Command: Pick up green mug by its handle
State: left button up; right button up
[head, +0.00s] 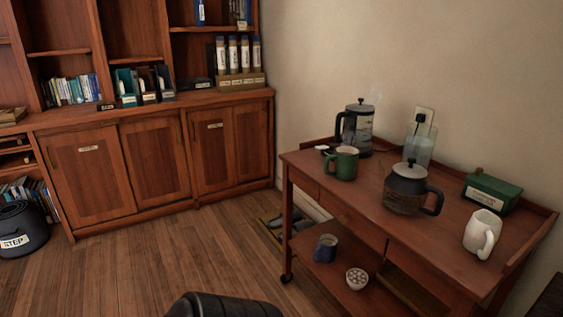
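The green mug (346,163) stands upright on the top of a wooden cart (428,238), near its left end. Its handle (329,164) appears to be on the left side of the mug, close to a small dark-and-white item. A kettle with a dark handle (357,128) stands just behind the mug. A dark rounded shape (225,305) at the bottom edge cannot be identified clearly.
A glass teapot (408,190), a white mug (482,234) and a green box (491,193) share the cart top. A blue mug (326,248) and a white bowl (357,279) sit on its lower shelf. Wooden floor (150,265) left of the cart is mostly clear.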

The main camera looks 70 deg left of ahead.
aim_at(346, 164)
jog(key=u, duration=1.9)
jog(key=i+j+z, duration=0.15)
jog(key=i, duration=0.1)
